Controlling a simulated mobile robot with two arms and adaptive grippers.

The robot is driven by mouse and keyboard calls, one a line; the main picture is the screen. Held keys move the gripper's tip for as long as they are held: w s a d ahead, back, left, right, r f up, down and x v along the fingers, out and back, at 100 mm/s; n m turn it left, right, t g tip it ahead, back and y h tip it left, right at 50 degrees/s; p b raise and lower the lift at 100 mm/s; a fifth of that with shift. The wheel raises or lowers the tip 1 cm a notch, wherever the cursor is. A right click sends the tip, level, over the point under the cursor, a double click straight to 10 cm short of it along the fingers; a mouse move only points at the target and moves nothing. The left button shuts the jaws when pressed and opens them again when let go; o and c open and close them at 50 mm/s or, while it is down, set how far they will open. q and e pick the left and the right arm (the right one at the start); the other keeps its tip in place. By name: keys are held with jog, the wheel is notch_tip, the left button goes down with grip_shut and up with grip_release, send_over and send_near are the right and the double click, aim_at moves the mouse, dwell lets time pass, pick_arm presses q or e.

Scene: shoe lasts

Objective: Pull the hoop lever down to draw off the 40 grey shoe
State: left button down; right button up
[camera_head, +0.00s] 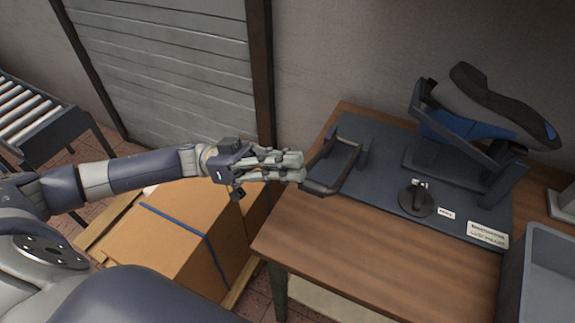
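The hoop lever (346,172) is a dark U-shaped bar at the left of the dark base plate, reaching over the table's left edge. My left gripper (301,167) comes in from the left, its fingertips at the hoop's near-left end. I cannot tell whether they touch the bar or how far apart they are. My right gripper is not in view.
The wooden table (380,242) has clear room at its front. A small black disc stand (416,200) and a label (487,235) lie on the base plate. A grey bin (548,262) stands at the right. A strapped carton (180,240) sits below my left arm; a roller conveyor (40,115) stands far left.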

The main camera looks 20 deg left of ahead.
pick_arm(q)
jog(key=shift+s+f, duration=0.1)
jog(key=shift+f, duration=0.35)
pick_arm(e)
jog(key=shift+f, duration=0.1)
